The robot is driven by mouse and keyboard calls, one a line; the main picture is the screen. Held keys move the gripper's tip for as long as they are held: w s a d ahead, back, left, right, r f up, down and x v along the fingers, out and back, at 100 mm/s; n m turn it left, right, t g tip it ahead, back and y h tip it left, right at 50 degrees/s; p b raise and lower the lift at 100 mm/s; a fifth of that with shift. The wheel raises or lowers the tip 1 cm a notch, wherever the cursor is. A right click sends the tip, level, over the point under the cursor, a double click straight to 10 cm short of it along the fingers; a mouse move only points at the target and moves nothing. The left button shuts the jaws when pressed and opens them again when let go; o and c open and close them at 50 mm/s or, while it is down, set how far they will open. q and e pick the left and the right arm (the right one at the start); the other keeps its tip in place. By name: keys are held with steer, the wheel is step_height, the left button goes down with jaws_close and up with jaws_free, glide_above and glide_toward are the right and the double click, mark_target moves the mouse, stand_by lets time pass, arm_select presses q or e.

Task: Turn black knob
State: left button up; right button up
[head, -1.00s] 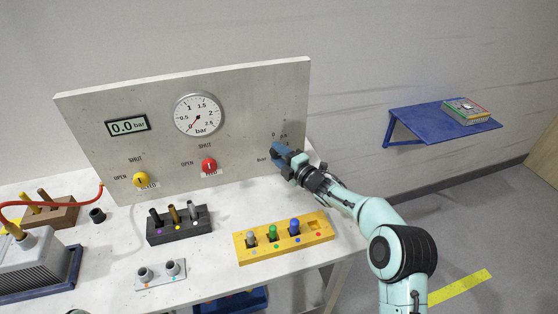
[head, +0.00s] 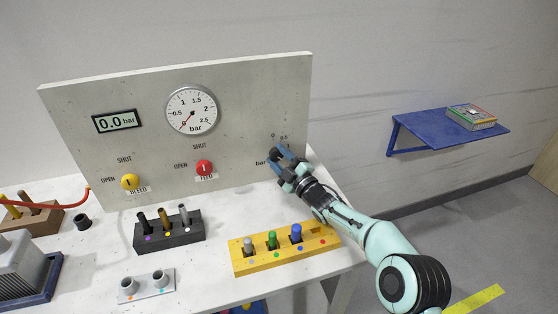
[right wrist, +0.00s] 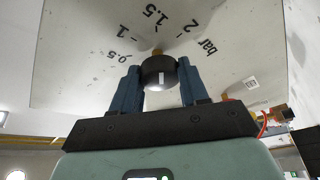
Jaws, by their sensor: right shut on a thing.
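The black knob (right wrist: 160,72) shows in the right wrist view on the pale panel, with a white mark on its face and a scale reading 0.5, 1, 1.5, 2 and "bar" around it. My right gripper (right wrist: 160,85) is shut on it, one blue finger on each side. In the head view my right gripper (head: 281,155) is at the panel's lower right and hides most of the knob. My left gripper is not in view.
A yellow knob (head: 130,182) and a red knob (head: 204,167) sit on the panel (head: 245,105) further left. A yellow block (head: 268,263) with coloured pegs and a black block (head: 158,236) stand on the table in front. A blue shelf (head: 440,128) is at right.

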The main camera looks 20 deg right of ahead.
stand_by(0.3)
steer(key=o, duration=1)
steer(key=shift+o, duration=0.2)
steer(key=v, duration=0.7)
steer(key=shift+s+b, duration=0.3)
steer(key=shift+b, duration=0.1)
steer(key=shift+d, duration=0.1)
